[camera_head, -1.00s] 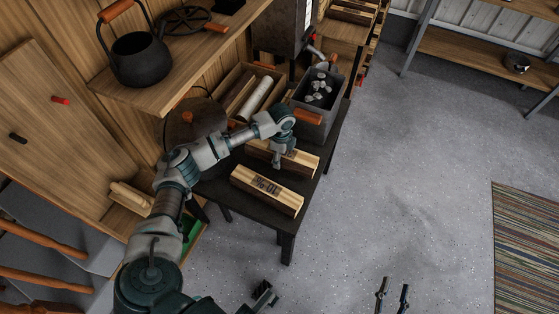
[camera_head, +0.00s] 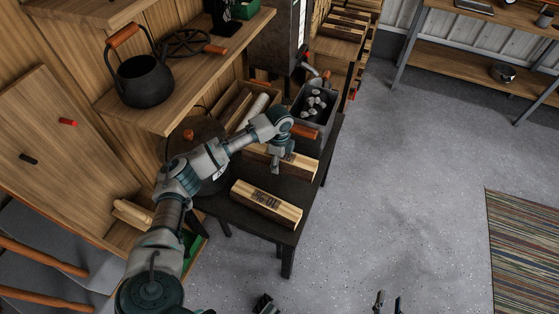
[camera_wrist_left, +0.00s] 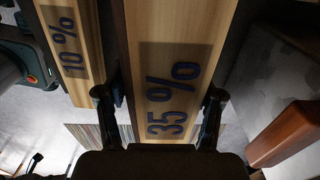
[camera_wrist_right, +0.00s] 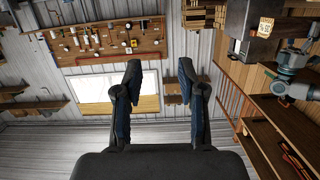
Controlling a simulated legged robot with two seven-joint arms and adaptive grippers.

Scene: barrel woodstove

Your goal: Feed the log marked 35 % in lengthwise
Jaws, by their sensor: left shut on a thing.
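The log marked 35 % (camera_wrist_left: 172,92) is pale wood and lies between the fingers of my left gripper (camera_wrist_left: 160,112) in the left wrist view. In the head view my left gripper (camera_head: 281,166) is shut across this log (camera_head: 304,166) from above, over the dark table. I cannot tell whether the log touches the table. The log marked 10 % (camera_head: 266,204) lies on the table in front of it; it also shows in the left wrist view (camera_wrist_left: 72,50). My right gripper (camera_wrist_right: 160,82) is open and empty, with its fingertips low in the head view (camera_head: 388,304).
The dark table (camera_head: 270,233) stands on open grey floor. A box of pale stones (camera_head: 314,104) and a wooden crate of rolls (camera_head: 243,105) are behind the logs. A shelf with a black kettle (camera_head: 146,82) overhangs at left. A striped rug (camera_head: 522,250) lies at right.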

